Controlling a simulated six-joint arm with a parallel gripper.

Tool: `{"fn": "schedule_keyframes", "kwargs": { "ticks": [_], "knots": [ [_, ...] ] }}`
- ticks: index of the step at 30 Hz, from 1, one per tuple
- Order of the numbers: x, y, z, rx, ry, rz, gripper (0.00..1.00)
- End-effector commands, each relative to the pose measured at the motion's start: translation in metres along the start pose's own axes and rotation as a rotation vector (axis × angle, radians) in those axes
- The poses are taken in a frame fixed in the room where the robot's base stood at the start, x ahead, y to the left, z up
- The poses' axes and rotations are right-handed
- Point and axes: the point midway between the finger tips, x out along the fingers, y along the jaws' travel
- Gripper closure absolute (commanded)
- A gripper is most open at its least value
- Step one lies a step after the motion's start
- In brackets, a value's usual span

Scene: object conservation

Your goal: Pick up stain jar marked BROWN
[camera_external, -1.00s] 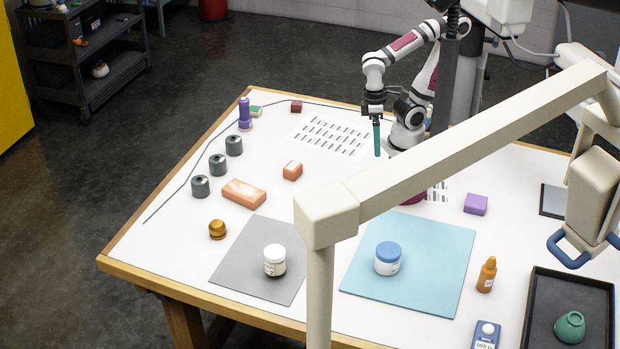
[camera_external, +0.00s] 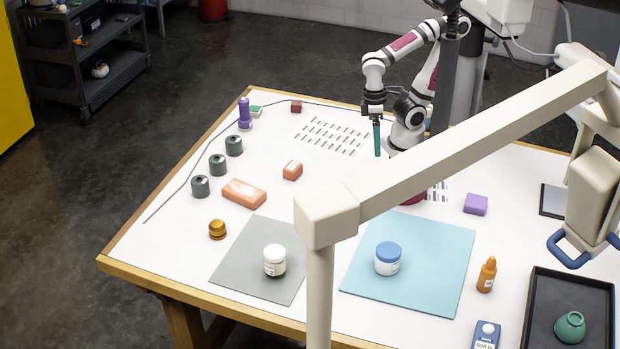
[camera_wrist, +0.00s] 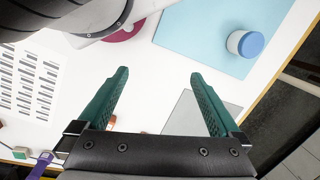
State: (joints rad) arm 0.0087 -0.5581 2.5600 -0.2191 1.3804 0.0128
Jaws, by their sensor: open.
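Two jars stand upright on the table. One has a white lid (camera_external: 274,260) and stands on a grey mat (camera_external: 238,276). The other has a blue lid (camera_external: 388,258) and stands on a light blue mat (camera_external: 435,270); it also shows at the upper right of the wrist view (camera_wrist: 245,43). I cannot read BROWN on either label. My gripper (camera_external: 377,150) hangs fingers-down above the back of the table, well behind both jars. In the wrist view its green fingers (camera_wrist: 158,73) are spread apart with nothing between them. The white-lidded jar is not visible there.
A cream beam on a post (camera_external: 319,260) crosses the external view, hiding part of the table. An orange bottle (camera_external: 487,275), a blue meter (camera_external: 486,335) and a black tray (camera_external: 545,320) stand at right. Dark grey cylinders (camera_external: 218,165) and an orange block (camera_external: 244,193) stand at left.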

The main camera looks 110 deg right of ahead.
Motion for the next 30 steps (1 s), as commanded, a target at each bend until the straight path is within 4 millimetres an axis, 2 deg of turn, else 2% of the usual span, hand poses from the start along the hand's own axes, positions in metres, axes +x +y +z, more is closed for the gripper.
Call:
{"fn": "schedule_keyframes", "kwargs": {
  "ticks": [17,20,23,27,30],
  "knots": [
    [0.000,0.000,0.000,0.000,0.000,0.000,0.00],
    [0.005,-0.011,-0.009,-0.027,0.015,-0.017,0.00],
    [0.028,-0.054,-0.043,-0.096,0.088,-0.090,0.00],
    [0.080,-0.140,-0.099,-0.129,0.293,-0.223,0.00],
    [0.118,-0.180,-0.130,-0.117,0.489,-0.264,0.00]
  ]
}}
